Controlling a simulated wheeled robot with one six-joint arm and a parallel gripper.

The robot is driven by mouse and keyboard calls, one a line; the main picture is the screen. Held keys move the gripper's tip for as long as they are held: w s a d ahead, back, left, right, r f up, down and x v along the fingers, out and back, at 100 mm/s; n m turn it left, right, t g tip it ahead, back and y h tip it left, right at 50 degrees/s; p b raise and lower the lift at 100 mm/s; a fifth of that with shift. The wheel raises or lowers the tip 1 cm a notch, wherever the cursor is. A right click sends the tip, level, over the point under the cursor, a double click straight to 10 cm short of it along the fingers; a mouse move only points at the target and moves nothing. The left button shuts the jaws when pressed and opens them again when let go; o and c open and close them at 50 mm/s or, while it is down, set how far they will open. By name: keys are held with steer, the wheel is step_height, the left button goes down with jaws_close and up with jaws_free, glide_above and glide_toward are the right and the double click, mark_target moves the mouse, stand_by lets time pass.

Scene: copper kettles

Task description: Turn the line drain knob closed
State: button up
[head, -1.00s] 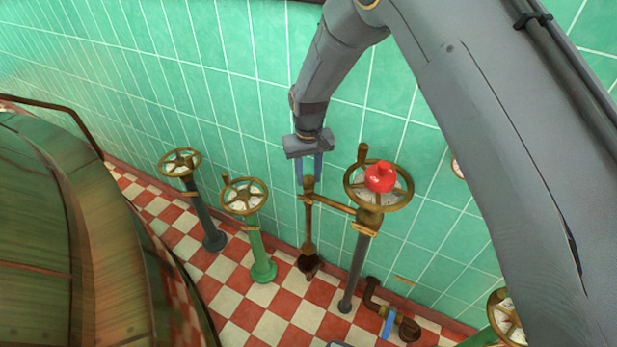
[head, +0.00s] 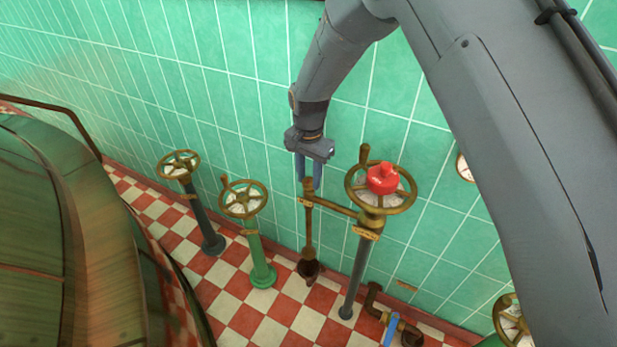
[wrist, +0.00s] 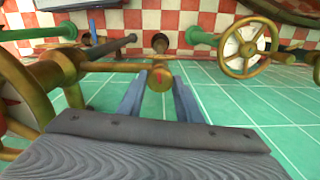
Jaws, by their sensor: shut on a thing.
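The small brass knob (head: 308,186), which I take to be the line drain knob, tops a thin brass drain pipe (head: 308,225) by the tiled wall. My gripper (head: 309,178) points down over it, with its two blue-grey fingers on either side. In the wrist view the knob's round brass end (wrist: 160,78) shows between the fingertips. My gripper is shut on the knob. Its contact faces are hidden, and no open or closed mark is readable.
A brass handwheel with a red centre (head: 382,180) stands close right, joined to the drain pipe by a brass crosspiece (head: 333,207). A green-post handwheel (head: 243,198) and a dark-post one (head: 179,164) stand left. A large copper vessel (head: 50,220) fills the left side.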

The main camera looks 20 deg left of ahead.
mark_target(309, 180)
steer(key=shift+m, duration=0.9)
steer(key=o, duration=1)
steer(key=shift+o, duration=0.2)
steer(key=shift+r, duration=0.1)
step_height(309, 180, up, 7)
steer(key=shift+f+b, duration=0.15)
steer(key=shift+b, duration=0.95)
steer(key=shift+r, duration=0.5)
